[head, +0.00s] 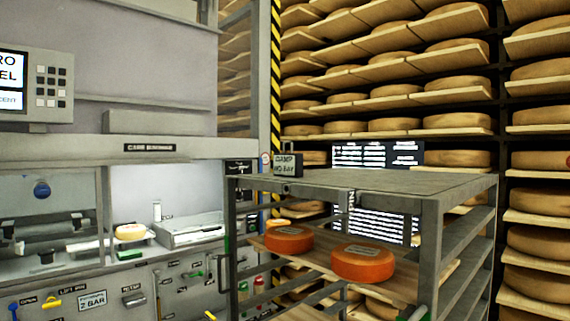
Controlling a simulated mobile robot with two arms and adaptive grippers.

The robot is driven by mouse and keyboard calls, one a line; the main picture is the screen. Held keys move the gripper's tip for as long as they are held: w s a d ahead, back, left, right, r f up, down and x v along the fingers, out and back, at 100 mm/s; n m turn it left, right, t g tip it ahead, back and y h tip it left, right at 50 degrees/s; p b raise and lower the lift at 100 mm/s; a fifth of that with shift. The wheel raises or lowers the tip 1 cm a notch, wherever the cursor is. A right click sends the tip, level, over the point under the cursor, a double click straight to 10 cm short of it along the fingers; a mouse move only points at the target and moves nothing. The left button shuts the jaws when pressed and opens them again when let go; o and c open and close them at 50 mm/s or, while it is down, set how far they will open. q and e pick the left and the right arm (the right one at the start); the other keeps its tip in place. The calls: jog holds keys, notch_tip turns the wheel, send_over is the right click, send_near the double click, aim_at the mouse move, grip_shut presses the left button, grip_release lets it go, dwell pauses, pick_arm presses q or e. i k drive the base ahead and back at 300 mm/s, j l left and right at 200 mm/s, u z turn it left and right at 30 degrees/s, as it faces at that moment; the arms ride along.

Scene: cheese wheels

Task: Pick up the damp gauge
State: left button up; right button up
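A small dark grey box (288,164) stands at the left back corner of the cart's flat grey top (370,186). Its front carries lettering that seems to read "DAMP" with a second line I cannot read surely. It is the only thing marked damp here, but I cannot tell whether it is the gauge or a label holder. Neither of my grippers shows in the head view, so nothing is seen touching the box.
The metal cart holds orange cheese wheels (362,263) on a board below its top. Shelves of pale cheese wheels (456,84) fill the wall behind. A grey machine cabinet (140,80) with a keypad panel (51,86) stands left. The cart top is otherwise mostly clear.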

aim_at(291, 165)
jog(key=i+j+z, duration=0.15)
jog(key=j, duration=0.3)
jog(key=i+j+z, duration=0.2)
jog(key=j, duration=0.2)
jog(key=j+z, duration=0.15)
jog(key=j, duration=0.3)
jog(key=j+z, duration=0.15)
jog(key=j, duration=0.35)
jog(key=i, duration=0.1)
